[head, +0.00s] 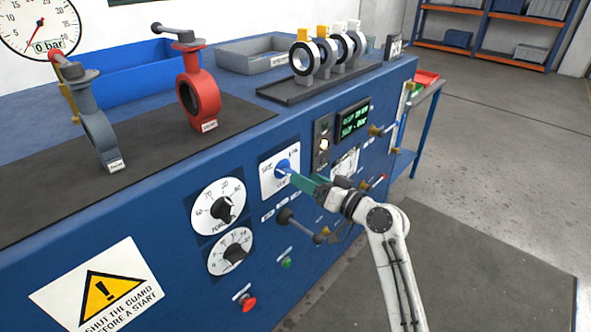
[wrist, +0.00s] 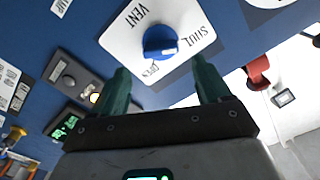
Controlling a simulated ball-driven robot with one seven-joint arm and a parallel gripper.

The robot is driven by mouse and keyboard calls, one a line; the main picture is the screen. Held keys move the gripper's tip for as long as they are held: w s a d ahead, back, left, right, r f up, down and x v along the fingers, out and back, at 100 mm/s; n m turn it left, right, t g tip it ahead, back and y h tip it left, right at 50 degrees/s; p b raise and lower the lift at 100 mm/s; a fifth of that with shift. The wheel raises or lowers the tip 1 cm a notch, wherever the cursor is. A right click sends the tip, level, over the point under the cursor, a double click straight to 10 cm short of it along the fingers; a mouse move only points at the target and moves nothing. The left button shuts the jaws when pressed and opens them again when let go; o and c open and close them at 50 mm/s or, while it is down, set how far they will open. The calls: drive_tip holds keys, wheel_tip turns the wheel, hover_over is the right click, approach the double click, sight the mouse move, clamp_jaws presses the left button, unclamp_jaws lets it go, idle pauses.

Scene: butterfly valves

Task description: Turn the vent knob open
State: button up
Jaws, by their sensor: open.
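The blue vent knob (head: 283,166) sits on a white plate (head: 270,185) on the front of the blue bench. The wrist view shows the knob (wrist: 160,40) close up, with VENT, SHUT and a small OPEN lettered on the plate (wrist: 120,42). I cannot tell surely which word the knob points at. My gripper (head: 300,180) has green fingers and is in front of the plate. In the wrist view my gripper (wrist: 162,80) is open and empty, its fingertips spread wider than the knob, which shows beyond and between them. Contact with the knob is not visible.
Two dials (head: 218,205) are left of the plate. A black-knobbed lever (head: 300,225) sticks out just below my gripper. A switch panel (head: 323,140) and a green display (head: 353,120) are to the right. Grey and red butterfly valves (head: 198,95) stand on the bench top.

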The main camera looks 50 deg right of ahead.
sight(287, 172)
drive_tip(key=shift+w+a+p, duration=0.2)
drive_tip(key=shift+w+p, duration=0.2)
drive_tip(key=shift+w, duration=2.25)
drive_tip(key=shift+c, duration=0.2)
drive_tip(key=c, duration=1)
